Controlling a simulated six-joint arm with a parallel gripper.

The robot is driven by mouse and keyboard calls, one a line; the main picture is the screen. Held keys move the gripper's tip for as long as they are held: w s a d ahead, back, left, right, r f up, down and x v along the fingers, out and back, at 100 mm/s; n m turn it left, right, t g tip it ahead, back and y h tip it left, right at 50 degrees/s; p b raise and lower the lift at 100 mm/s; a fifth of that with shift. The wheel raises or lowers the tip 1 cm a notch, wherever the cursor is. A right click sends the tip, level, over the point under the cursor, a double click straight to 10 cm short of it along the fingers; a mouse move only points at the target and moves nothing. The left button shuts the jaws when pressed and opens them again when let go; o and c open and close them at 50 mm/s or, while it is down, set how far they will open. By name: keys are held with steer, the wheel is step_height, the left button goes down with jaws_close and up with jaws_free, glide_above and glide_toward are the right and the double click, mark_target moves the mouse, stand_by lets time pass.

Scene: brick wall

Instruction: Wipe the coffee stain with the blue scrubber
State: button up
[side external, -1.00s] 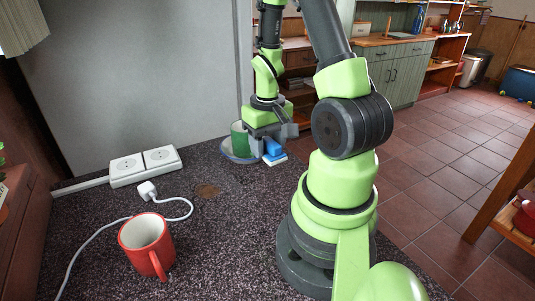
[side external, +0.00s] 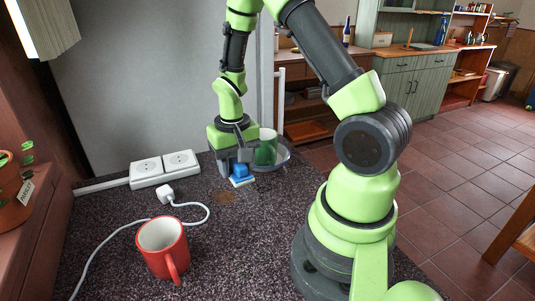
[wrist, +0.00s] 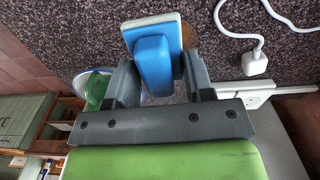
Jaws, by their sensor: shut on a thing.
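My gripper (side external: 233,173) is shut on the blue scrubber (side external: 241,171), a blue block with a pale pad. It holds the scrubber just above or at the dark speckled countertop; the exact gap is hard to tell. The brown coffee stain (side external: 225,197) lies on the countertop, slightly nearer the camera and left of the scrubber. In the wrist view the scrubber (wrist: 153,62) sits between my fingers (wrist: 160,85), and part of the stain (wrist: 190,37) shows beside its pad.
A red mug (side external: 163,247) stands at the front left. A white power strip (side external: 164,168) with a plug (side external: 165,193) and looping cable lies left of the stain.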

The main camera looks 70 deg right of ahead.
mark_target(228, 205)
steer(key=shift+w+a+f, duration=0.25)
steer(key=shift+a+f, duration=0.05)
steer(key=shift+f, duration=0.75)
steer(key=shift+w+a+f, duration=0.3)
steer(key=shift+a+f, duration=0.05)
steer(key=shift+f, duration=0.7)
steer(key=shift+w+a+f, duration=0.25)
steer(key=shift+a+f, duration=0.05)
steer(key=shift+f, duration=0.75)
step_height(228, 205, down, 2)
steer(key=shift+f, duration=0.1)
steer(key=shift+w+d, duration=0.85)
steer(key=shift+c, duration=0.3)
steer(key=shift+w+d, duration=0.55)
steer(key=shift+w+d+f, duration=0.1)
steer(key=shift+w+d, duration=1.35)
steer(key=shift+s+a, duration=2.75)
steer(key=shift+w+a, duration=0.1)
steer(key=shift+a, duration=0.05)
steer(key=shift+w+d, duration=2.7)
steer(key=shift+d, duration=0.1)
steer(key=shift+s+a, duration=2.8)
steer(key=shift+a, duration=0.05)
step_height(228, 205, up, 8)
steer(key=shift+r, duration=0.2)
